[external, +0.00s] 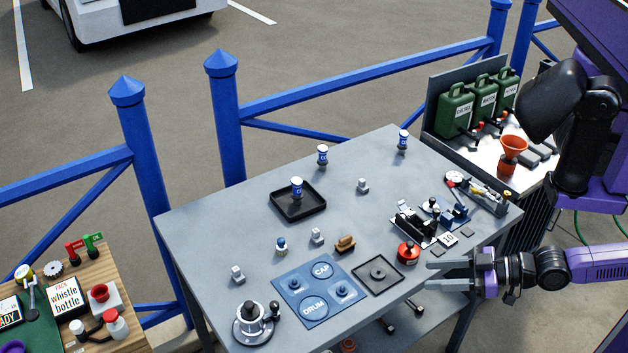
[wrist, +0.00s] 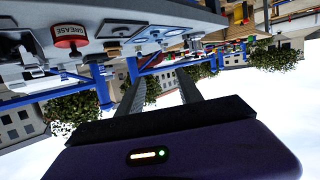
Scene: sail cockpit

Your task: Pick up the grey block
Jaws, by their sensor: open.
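Several small light-grey pieces stand apart on the grey table (external: 205,230) in the external view: one near the back (external: 363,186), one in the middle (external: 317,237) and one at the left (external: 237,275). Small flat dark-grey pieces (external: 467,232) lie near the right edge. I cannot tell which of these is the grey block. My gripper (external: 430,275) is open and empty, with its fingers pointing left by the table's right front edge. Both fingers (wrist: 162,80) also show in the wrist view, where the picture is upside down and nothing is between them.
A red tin (external: 408,253) and a dark square tray (external: 377,275) are near my gripper. A blue CAP/DRUM mat (external: 315,290), a black tray (external: 298,203) with a blue-white cup, and a clamp fixture (external: 412,222) also occupy the table. The table's back left is clear.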

